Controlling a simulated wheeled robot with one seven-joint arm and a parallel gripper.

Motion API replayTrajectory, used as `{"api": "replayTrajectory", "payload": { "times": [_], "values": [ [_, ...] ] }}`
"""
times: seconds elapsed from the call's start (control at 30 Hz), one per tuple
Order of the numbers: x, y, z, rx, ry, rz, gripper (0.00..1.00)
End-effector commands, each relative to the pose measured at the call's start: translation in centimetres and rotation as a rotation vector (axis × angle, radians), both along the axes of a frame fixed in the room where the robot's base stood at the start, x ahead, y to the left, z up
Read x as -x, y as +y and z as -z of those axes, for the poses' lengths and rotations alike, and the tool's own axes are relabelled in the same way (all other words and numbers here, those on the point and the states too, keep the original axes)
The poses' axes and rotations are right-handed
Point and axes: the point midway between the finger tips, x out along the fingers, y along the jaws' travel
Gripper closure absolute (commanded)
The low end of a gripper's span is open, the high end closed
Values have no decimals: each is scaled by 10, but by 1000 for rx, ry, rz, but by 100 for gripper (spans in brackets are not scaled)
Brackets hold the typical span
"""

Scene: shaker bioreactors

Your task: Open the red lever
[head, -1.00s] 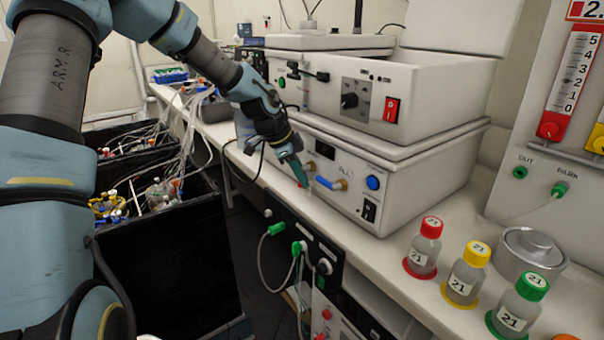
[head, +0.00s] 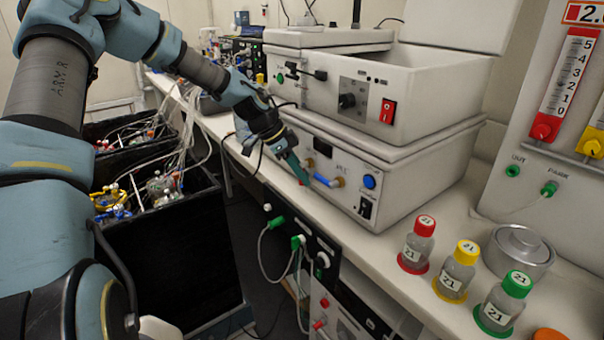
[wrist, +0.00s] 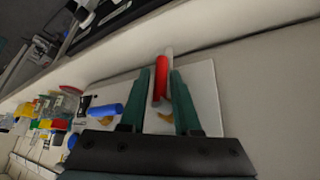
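The red lever (wrist: 161,78) shows in the wrist view in front of a pale panel, lying lengthwise between the two green fingers of my gripper (wrist: 160,75). The fingers stand apart on either side of it with narrow gaps; firm contact cannot be made out. A blue lever (wrist: 105,109) on a brass fitting is to the left, outside the fingers. In the head view, my gripper (head: 299,176) is at the front left of the lower white device (head: 340,205). Only a little of the red lever (head: 304,182) shows at the fingertips; the blue lever (head: 322,180) is just right.
Another white unit (head: 365,110) with a red switch is stacked on the lower device. Small bottles with red (head: 425,224), yellow (head: 467,250) and green (head: 518,284) caps stand at the right of the bench. Black bins with tubing (head: 170,260) are below left.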

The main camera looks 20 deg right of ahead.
Motion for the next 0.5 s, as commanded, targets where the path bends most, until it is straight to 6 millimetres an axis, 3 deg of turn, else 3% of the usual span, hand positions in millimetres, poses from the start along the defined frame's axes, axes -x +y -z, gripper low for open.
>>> {"api": "replayTrajectory", "payload": {
  "times": [0.27, 0.5],
  "values": [
    [-4, 6, -8, 1, -3, -3, 69],
    [-14, 28, -46, 1, -5, -5, 69]
  ]
}}
